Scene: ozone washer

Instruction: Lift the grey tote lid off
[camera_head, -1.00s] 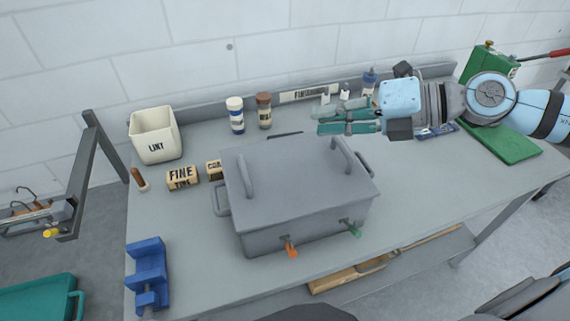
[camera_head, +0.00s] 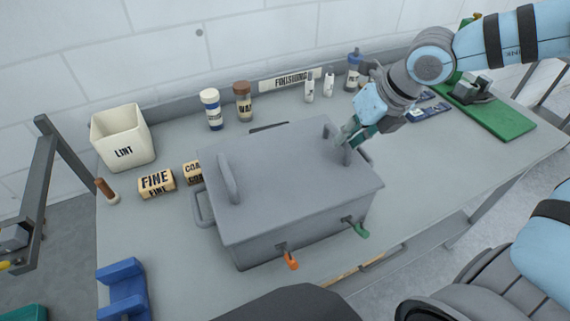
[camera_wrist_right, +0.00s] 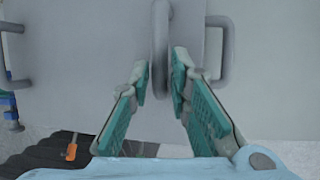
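The grey tote (camera_head: 290,235) stands on the bench with its flat grey lid (camera_head: 275,180) seated on top. The lid has a left handle (camera_head: 229,178) and a right handle (camera_head: 326,131); the right one is partly hidden by my gripper in the head view. My right gripper (camera_head: 347,138) is down at the right handle. In the right wrist view, the fingers of my right gripper (camera_wrist_right: 160,80) are apart, one on each side of the handle bar (camera_wrist_right: 160,35), with visible gaps. An orange latch (camera_head: 290,261) and a green latch (camera_head: 358,229) hang at the tote's front. My left gripper is not in view.
Left of the tote are a LINT bin (camera_head: 122,140), a FINE block (camera_head: 156,183) and a blue holder (camera_head: 123,290). Bottles (camera_head: 212,110) stand behind it along the back ledge.

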